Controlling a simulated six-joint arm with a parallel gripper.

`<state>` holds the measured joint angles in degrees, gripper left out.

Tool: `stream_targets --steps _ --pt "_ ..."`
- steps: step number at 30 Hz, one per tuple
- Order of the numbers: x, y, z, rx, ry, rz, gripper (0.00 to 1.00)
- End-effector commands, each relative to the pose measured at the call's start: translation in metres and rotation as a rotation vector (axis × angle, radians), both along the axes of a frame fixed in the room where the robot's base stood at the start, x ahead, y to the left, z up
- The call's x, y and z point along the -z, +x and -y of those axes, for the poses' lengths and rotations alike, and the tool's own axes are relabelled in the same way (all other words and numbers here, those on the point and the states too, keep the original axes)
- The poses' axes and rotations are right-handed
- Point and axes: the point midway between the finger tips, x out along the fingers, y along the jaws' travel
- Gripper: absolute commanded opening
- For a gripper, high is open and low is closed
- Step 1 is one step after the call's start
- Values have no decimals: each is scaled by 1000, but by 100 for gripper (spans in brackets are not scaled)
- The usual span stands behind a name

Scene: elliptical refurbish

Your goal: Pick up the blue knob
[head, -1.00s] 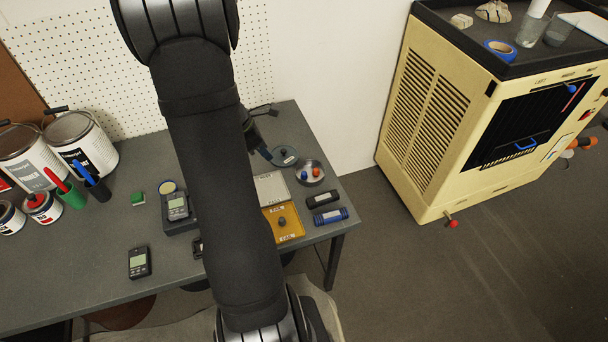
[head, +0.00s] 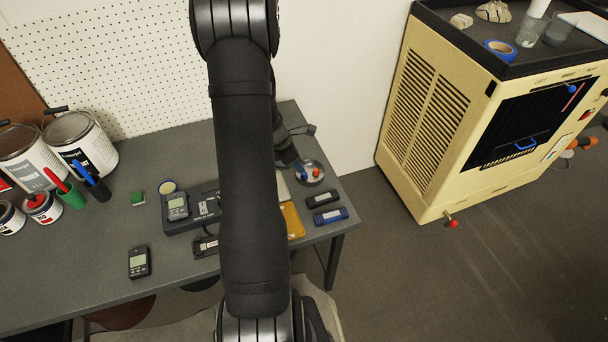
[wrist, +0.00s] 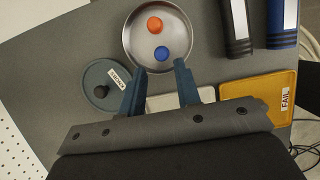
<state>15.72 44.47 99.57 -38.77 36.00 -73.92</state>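The blue knob (wrist: 161,53) lies in a round metal dish (wrist: 184,24) beside an orange knob (wrist: 155,24). In the head view the dish (head: 318,177) is near the right end of the table, with the blue knob (head: 304,175) partly hidden by my arm and the orange knob (head: 316,172) beside it. My gripper (wrist: 157,68) is open and empty. In the wrist view its two blue fingers show at the dish's near edge, one on each side below the blue knob. The gap between them is clear.
A round dark-green tray with a black knob (wrist: 100,89) is left of my gripper. A yellow FAIL tray (wrist: 262,84) and a white tray (wrist: 205,95) are nearby. A black cylinder (wrist: 234,25) and a blue cylinder (wrist: 282,25) lie right of the dish.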

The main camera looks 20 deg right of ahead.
Motion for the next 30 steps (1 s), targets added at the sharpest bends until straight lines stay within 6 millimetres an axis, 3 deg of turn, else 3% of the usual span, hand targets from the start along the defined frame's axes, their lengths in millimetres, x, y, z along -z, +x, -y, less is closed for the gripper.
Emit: stream_targets --steps 15,23,24,28,30 --pt "49 -1 17 1 0 -2 30" --pt "51 0 19 0 0 0 30" --pt "51 0 19 0 0 0 28" --pt "51 0 19 0 0 0 3" --pt "51 0 18 0 0 0 0"
